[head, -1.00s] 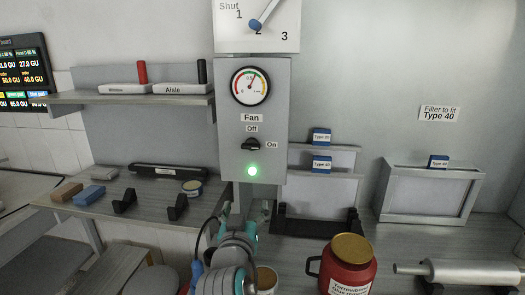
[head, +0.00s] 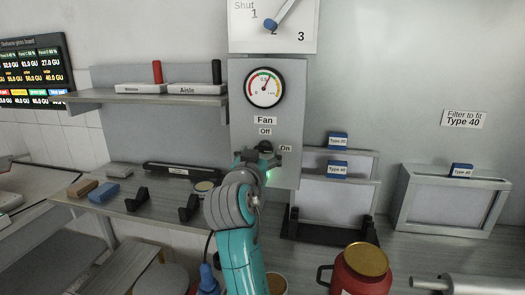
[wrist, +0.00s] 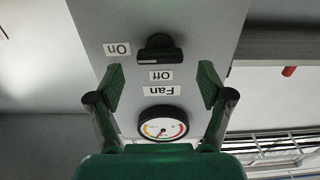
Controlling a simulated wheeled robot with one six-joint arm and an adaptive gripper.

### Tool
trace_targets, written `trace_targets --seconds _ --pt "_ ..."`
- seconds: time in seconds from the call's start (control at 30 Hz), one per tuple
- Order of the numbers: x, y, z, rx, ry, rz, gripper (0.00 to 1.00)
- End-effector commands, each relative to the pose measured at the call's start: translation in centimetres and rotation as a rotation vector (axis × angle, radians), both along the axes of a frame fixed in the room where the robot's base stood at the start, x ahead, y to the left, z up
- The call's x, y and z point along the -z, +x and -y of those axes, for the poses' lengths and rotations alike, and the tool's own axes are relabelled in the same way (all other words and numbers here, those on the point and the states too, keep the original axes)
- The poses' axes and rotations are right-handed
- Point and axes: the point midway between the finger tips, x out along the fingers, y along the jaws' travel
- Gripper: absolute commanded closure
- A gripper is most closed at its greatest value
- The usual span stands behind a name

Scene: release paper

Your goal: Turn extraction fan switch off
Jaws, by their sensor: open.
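The fan switch (head: 265,147) is a black rotary knob on the grey fan panel (head: 292,110). "Off" is printed above it and "On" to its right. My gripper (head: 259,160) is raised in front of the panel, just below the knob, and partly hides it and the green light. In the upside-down wrist view the knob (wrist: 160,49) shows with its bar level, in line with "On". My open green fingers (wrist: 163,82) are spread to either side of the "Off" label, and I see nothing between them but the panel. I cannot tell any contact with the knob.
A dial gauge (head: 264,87) sits above the knob, and a white selector panel (head: 295,35) above that. A shelf (head: 150,101) juts out left. Filter frames (head: 340,195) and a red canister (head: 360,270) stand at right on the bench.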

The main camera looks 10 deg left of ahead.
Motion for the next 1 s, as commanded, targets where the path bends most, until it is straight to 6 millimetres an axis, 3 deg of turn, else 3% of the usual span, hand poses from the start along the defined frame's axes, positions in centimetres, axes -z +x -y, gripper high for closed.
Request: trace_targets --seconds 0.2,0.57,0.83,1.0 --pt "0.0 2.3 0.1 0.0 0.0 -0.001 0.21" --pt "0.0 2.8 0.1 -0.001 0.0 0.0 0.21" --pt "0.1 2.7 0.1 -0.001 0.0 0.0 0.81" --pt "0.1 2.7 0.1 -0.001 -0.003 0.0 0.81"
